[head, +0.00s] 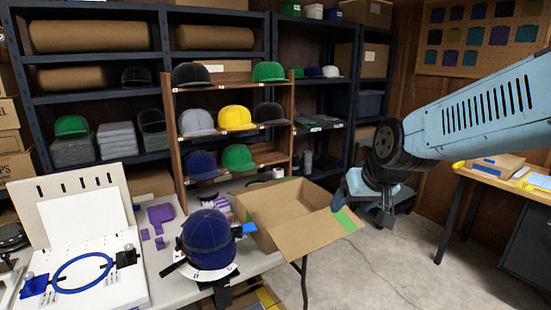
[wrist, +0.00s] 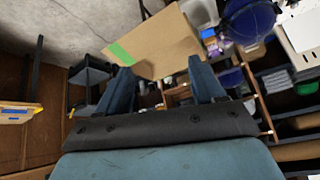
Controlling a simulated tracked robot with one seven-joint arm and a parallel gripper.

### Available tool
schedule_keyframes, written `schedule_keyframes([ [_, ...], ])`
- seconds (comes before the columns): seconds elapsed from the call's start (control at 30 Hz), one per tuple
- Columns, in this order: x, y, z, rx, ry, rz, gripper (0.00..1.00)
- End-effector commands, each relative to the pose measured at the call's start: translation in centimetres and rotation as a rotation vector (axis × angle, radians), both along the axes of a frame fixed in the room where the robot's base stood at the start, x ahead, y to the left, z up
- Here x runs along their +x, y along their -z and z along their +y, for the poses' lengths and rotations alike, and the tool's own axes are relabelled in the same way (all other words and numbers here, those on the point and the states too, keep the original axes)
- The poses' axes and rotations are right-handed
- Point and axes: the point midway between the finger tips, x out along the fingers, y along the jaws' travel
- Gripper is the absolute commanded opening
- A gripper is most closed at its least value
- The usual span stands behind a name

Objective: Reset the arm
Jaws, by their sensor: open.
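My light-blue arm reaches in from the right in the head view. My gripper (head: 362,210) hangs at its end, beside the right flap of the open cardboard box (head: 290,205) and over the floor side of the table. In the wrist view my gripper (wrist: 158,66) has its two dark blue fingers spread apart, with nothing held between them. A box flap with a green strip (wrist: 155,45) shows beyond the fingertips. A navy cap (head: 209,238) sits on a stand on the table, left of the box; it also shows in the wrist view (wrist: 248,20).
The white table (head: 170,278) carries a white machine with a blue hoop (head: 83,270) and purple pieces (head: 160,213). A wooden rack (head: 236,150) of caps stands behind. A yellow-topped desk (head: 500,185) is at the right. Open floor (head: 395,265) lies between table and desk.

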Motion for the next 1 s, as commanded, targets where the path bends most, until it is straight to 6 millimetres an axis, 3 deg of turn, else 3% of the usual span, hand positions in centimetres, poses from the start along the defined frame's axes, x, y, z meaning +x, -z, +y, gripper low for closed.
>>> schedule_keyframes([
  [0.2,-5.2,-3.0,-3.4,-0.031,0.060,0.030,0.68],
  [0.5,-11.5,-5.1,-6.3,-0.085,0.143,0.077,0.68],
  [0.7,-12.9,-5.3,-6.8,-0.100,0.163,0.091,0.68],
  [1.0,-12.9,-5.3,-6.8,-0.100,0.164,0.092,0.68],
])
